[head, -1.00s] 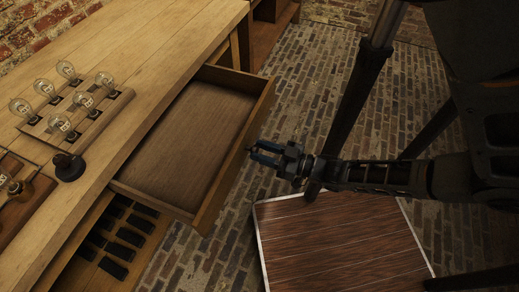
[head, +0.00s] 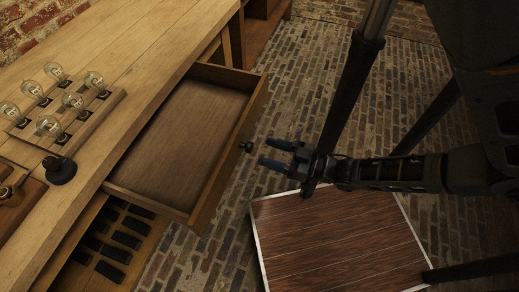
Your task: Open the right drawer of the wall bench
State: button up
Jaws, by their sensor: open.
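The drawer (head: 178,135) of the wooden wall bench (head: 128,75) is pulled out and its inside is empty. Its front panel (head: 232,160) faces right and carries a dark round knob (head: 247,147). My gripper (head: 266,152) is open, with its two bluish fingers pointing left toward the knob. The fingertips appear a little to the right of the knob, apart from it, with nothing between them.
Bulbs on a wooden stand (head: 85,120) and a dark round piece (head: 59,169) are on the bench. A wood-topped surface (head: 335,240) lies below my arm. Brick floor (head: 300,95) is clear beyond.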

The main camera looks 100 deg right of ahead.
jog(key=v, duration=0.3)
jog(key=shift+s+a, duration=0.15)
dwell(0.5)
jog(key=w+a+r+n+y, duration=0.3)
jog(key=w+a+r, duration=0.4)
jog(key=r, duration=0.3)
jog(key=w+a+r+n+y, duration=0.3)
jog(key=w+a+r+y, duration=0.3)
jog(key=r, duration=0.5)
jog(key=w+a, duration=0.2)
jog(key=a, duration=0.1)
jog(key=shift+a+g, duration=0.2)
jog(key=shift+g, duration=0.1)
